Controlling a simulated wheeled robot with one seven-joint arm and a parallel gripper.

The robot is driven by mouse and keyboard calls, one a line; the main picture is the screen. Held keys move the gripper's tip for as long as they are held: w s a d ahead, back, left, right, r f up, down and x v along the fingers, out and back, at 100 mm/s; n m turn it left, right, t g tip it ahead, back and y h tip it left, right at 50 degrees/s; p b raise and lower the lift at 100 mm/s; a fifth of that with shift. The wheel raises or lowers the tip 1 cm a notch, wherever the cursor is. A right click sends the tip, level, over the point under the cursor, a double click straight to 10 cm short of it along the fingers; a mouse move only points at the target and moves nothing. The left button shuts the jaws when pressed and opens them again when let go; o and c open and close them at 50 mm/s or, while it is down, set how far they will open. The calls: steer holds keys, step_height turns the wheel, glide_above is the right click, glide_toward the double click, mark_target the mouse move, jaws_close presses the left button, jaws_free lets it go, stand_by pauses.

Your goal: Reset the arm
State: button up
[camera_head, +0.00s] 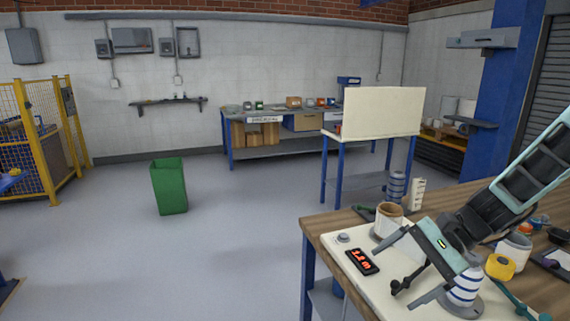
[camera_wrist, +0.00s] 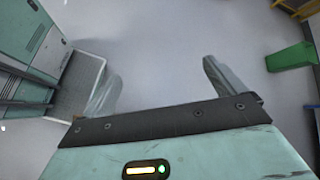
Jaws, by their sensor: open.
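My gripper (camera_head: 402,270) hangs at the right of the head view, with its teal body and two grey fingers pointing left. The fingers are spread apart with nothing between them. In the wrist view the open gripper (camera_wrist: 160,85) has only bare grey floor between its fingers. In the head view it overlaps the wooden workbench (camera_head: 325,232). A blue-and-white striped roll (camera_head: 464,292) on a grey round base shows just behind it, partly covered.
A black device with red digits (camera_head: 361,262) lies on the white board. A yellow roll (camera_head: 500,267) and a white roll (camera_head: 514,248) stand right of the arm. A green bin (camera_head: 169,186) stands on the open floor; it also shows in the wrist view (camera_wrist: 291,57).

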steer(key=s+a+n+h+b, duration=0.2)
steer(key=s+a+n+h, duration=0.2)
steer(key=s+n, duration=0.5)
steer(key=s+a+n+h+b, duration=0.2)
steer(key=s+a+n+h, duration=0.3)
steer(key=s+n, duration=0.4)
steer(key=shift+s+a+f+h, duration=0.25)
steer(key=shift+s+a, duration=0.6)
steer(key=shift+s, duration=0.85)
steer(key=shift+r, duration=0.1)
